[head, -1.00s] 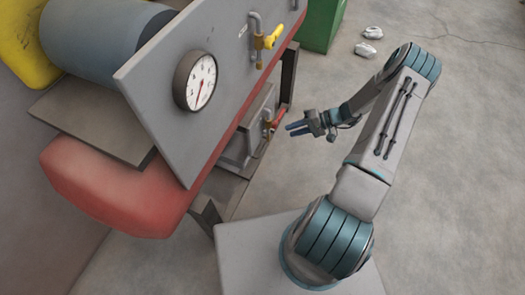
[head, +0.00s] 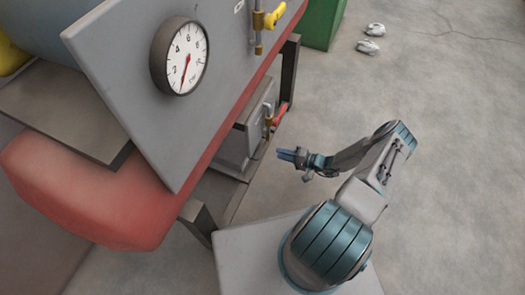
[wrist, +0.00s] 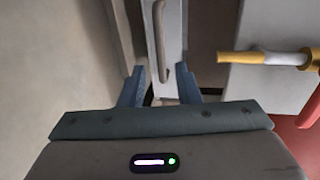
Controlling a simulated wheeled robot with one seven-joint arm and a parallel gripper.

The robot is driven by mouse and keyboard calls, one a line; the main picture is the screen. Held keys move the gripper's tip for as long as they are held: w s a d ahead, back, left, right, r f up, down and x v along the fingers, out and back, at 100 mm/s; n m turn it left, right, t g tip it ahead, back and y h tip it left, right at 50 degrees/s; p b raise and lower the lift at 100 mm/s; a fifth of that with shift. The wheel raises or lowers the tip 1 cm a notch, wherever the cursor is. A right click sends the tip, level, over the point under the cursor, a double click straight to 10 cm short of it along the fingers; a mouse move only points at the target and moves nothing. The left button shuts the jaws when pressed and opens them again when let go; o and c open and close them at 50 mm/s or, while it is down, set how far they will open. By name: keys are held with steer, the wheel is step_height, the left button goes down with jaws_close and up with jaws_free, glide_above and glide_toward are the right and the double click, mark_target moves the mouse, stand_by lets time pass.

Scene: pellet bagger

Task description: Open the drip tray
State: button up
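In the wrist view a narrow pale front panel with a bar handle (wrist: 161,42) lies ahead; it looks like the front of the drip tray (wrist: 177,30). My gripper (wrist: 160,76) is open, its two blue fingers apart with nothing between them. The handle is beyond the fingertips, roughly in line with the gap, and I see no contact. In the head view my gripper (head: 284,154) is low, to the right of the grey box under the machine, with clear space between. The tray's handle cannot be made out in the head view.
A grey box (head: 238,144) carries a valve with a red lever (head: 279,115); its brass fitting (wrist: 240,57) is right of the handle in the wrist view. A machine leg (head: 289,68) stands behind. A slanted gauge panel (head: 130,80) overhangs. Floor at right is open.

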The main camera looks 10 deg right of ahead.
mark_target(263, 149)
steer(key=b+x, duration=0.2)
steer(key=x, duration=0.7)
steer(key=shift+w+a+f, duration=0.1)
steer(key=shift+a, duration=0.1)
jaws_close()
